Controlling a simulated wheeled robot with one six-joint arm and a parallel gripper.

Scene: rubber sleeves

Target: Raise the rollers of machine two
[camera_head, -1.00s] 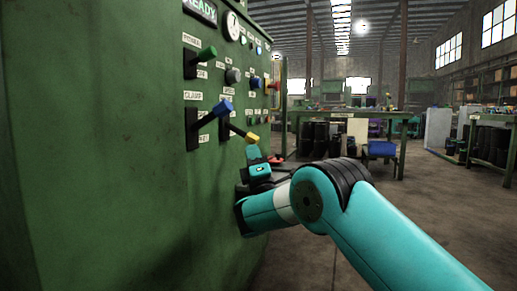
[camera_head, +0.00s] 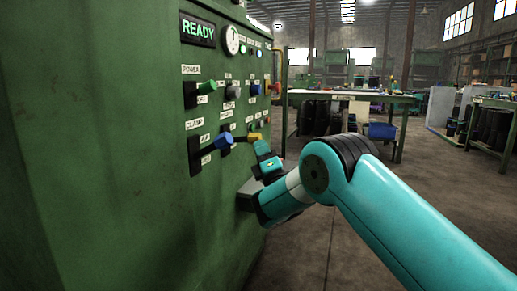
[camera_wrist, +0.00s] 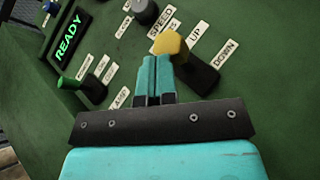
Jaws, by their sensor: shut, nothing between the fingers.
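The green machine's panel (camera_head: 215,180) fills the left of the head view. A yellow-tipped lever (camera_head: 253,136) sticks out from it, now roughly level to slightly raised. In the wrist view its yellow knob (camera_wrist: 170,44) stands at the UP end of its dark slot plate, beside the UP label (camera_wrist: 195,37); the DOWN label (camera_wrist: 223,53) is by the other end. My gripper (camera_head: 263,150) is shut and empty. In the wrist view its fingertips (camera_wrist: 155,60) are right beside the knob, on its lower left; I cannot tell whether they touch.
A blue lever (camera_head: 222,139) and a green lever (camera_head: 208,86) project nearer on the same panel, left of my gripper. A READY display (camera_head: 197,28) and a gauge (camera_head: 232,40) are above. Open floor lies to the right, with workbenches (camera_head: 350,97) behind.

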